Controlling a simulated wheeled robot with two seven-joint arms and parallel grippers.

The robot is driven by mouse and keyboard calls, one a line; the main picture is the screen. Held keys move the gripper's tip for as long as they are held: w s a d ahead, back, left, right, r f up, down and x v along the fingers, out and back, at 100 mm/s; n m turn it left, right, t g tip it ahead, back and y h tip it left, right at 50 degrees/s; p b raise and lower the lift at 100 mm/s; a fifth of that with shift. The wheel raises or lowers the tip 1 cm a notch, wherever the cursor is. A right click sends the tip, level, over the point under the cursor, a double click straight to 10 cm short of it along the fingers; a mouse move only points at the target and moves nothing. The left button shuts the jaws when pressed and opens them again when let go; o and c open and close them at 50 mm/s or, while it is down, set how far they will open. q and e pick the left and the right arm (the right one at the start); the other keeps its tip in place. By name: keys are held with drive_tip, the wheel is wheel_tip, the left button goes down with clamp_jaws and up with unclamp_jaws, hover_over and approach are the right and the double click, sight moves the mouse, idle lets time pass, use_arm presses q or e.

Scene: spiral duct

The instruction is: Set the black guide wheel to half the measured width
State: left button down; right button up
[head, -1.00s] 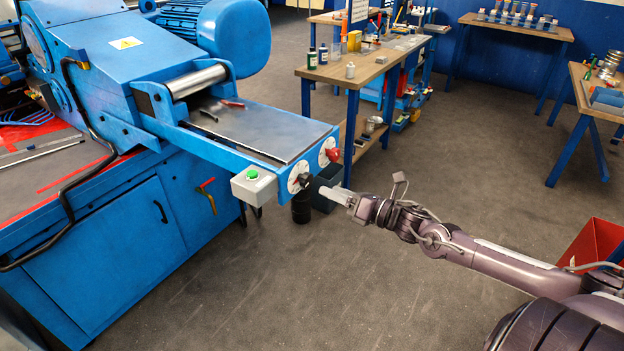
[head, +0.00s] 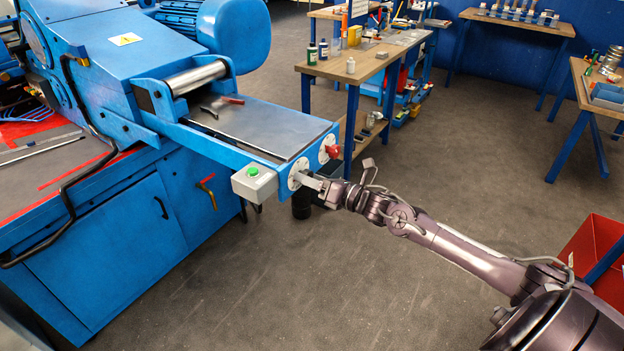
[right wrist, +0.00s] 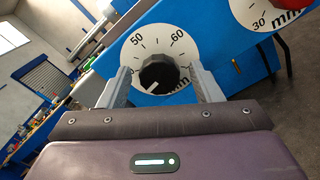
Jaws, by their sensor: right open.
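The black guide wheel (right wrist: 160,73) is a ridged knob on a white dial in the right wrist view. The dial (right wrist: 140,45) shows 50 and 60 above the wheel, and a pale pointer mark on the wheel points to the lower left. My right gripper (right wrist: 163,82) is open, with one finger on each side of the wheel; I cannot tell whether they touch it. In the head view my right gripper (head: 318,184) covers the wheel in front of the dial (head: 297,174). My left gripper is not in view.
A red wheel (head: 334,152) sits on a second dial beside the black one. A grey box with a green button (head: 254,178) is left of the dials. Under them stands a dark cylinder (head: 301,206). The floor in front is clear.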

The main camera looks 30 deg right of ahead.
drive_tip(key=shift+c, duration=0.3)
drive_tip(key=c, duration=0.9)
drive_tip(key=shift+m, duration=0.4)
drive_tip(key=m+p, duration=0.2)
drive_tip(key=m, duration=1.7)
drive_tip(key=shift+m+p, duration=0.35)
drive_tip(key=shift+m, duration=0.05)
